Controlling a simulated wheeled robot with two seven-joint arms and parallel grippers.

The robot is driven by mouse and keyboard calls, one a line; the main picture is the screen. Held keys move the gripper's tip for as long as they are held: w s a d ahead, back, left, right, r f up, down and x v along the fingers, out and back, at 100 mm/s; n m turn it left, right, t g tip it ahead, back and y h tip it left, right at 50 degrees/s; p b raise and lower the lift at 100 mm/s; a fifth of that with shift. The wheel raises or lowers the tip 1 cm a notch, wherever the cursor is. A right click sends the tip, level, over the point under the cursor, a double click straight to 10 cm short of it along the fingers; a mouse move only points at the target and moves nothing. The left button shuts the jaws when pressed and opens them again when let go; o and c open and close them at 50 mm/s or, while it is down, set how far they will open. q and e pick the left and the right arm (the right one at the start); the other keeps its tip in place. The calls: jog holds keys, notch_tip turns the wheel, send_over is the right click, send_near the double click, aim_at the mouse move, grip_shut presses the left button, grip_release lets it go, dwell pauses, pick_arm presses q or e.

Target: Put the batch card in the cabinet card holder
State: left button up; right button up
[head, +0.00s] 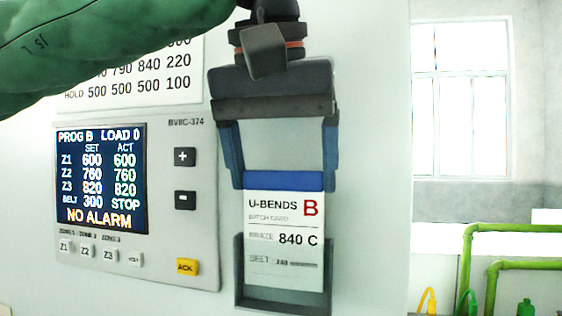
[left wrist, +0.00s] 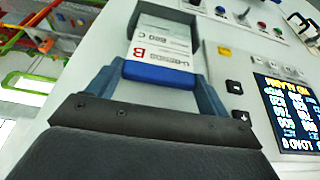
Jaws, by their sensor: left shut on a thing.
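The batch card (head: 284,238) is white with a blue top band and reads "U-BENDS B", "840 C". My left gripper (head: 284,178) is shut on the card's blue top edge, with one blue finger at each side. The card hangs upright in front of the dark card holder (head: 238,275) on the cabinet face. Its lower part shows between the holder's side rails, with its bottom edge close to the holder's lower lip. I cannot tell whether it touches the holder. The left wrist view shows the card (left wrist: 162,45) between the fingers (left wrist: 160,80). My right gripper is not in view.
A control panel (head: 135,200) with a lit screen, plus and minus buttons and a yellow ACK button (head: 187,266) is left of the holder. A printed settings sheet (head: 130,75) is above it. Green pipes (head: 500,230) and a window (head: 460,100) are beyond the cabinet's right edge.

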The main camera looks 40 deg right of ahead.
pick_arm(q)
jog(key=shift+f+b, duration=0.7)
jog(key=shift+f, duration=0.45)
jog(key=o, duration=1.2)
jog(key=shift+s+a+r, duration=0.1)
jog(key=shift+a+r, duration=0.05)
jog(key=shift+r, duration=0.35)
jog(key=b+v, duration=0.2)
jog(key=v, duration=0.5)
jog(key=shift+f, duration=0.1)
